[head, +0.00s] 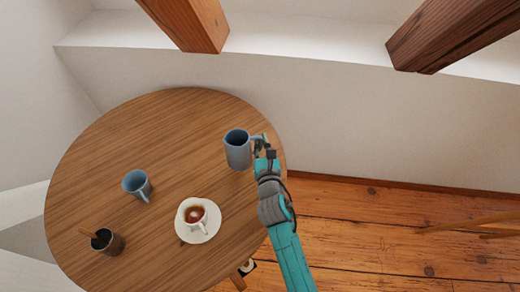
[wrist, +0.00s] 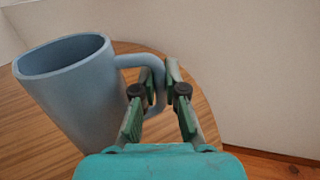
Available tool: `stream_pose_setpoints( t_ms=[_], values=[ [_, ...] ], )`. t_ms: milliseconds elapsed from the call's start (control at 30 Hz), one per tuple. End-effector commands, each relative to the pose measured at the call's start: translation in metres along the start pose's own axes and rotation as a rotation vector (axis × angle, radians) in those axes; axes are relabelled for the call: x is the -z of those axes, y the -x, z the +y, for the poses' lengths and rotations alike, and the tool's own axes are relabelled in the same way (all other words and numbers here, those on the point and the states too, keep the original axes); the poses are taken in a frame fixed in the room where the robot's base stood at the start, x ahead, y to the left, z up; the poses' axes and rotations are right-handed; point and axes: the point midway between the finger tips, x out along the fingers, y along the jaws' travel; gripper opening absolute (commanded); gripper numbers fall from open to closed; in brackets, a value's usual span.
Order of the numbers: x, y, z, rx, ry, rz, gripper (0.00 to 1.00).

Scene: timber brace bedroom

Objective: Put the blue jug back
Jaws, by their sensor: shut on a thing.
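The blue jug (head: 238,155) stands near the right edge of the round wooden table in the head view. In the wrist view the jug (wrist: 72,90) fills the left side and looks slightly tilted, with its handle toward my gripper. My gripper (head: 264,147) comes from the lower right and is shut on the jug's handle. In the wrist view the fingers of my gripper (wrist: 158,92) sit on either side of the handle (wrist: 135,61). I cannot tell whether the jug's base touches the table.
On the round table (head: 185,115) are a smaller blue mug (head: 137,184), a white cup of tea (head: 194,214) on a saucer (head: 188,237), and a dark cup (head: 108,243) with a stick in it. The back of the table is clear. A wall and timber beams (head: 190,22) stand behind.

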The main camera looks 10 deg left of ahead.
Motion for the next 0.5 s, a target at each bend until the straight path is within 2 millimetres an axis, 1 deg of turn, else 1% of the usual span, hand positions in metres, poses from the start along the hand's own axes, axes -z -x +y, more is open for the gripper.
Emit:
stream_pose_setpoints(
  t_ms=[133,300,500],
  values=[
    [0.017,0.000,0.000,-0.002,0.001,0.002,0.00],
    [0.033,0.000,-0.001,0.000,0.000,0.000,0.00],
    [0.040,0.000,-0.001,-0.002,-0.001,0.000,0.00]
  ],
)
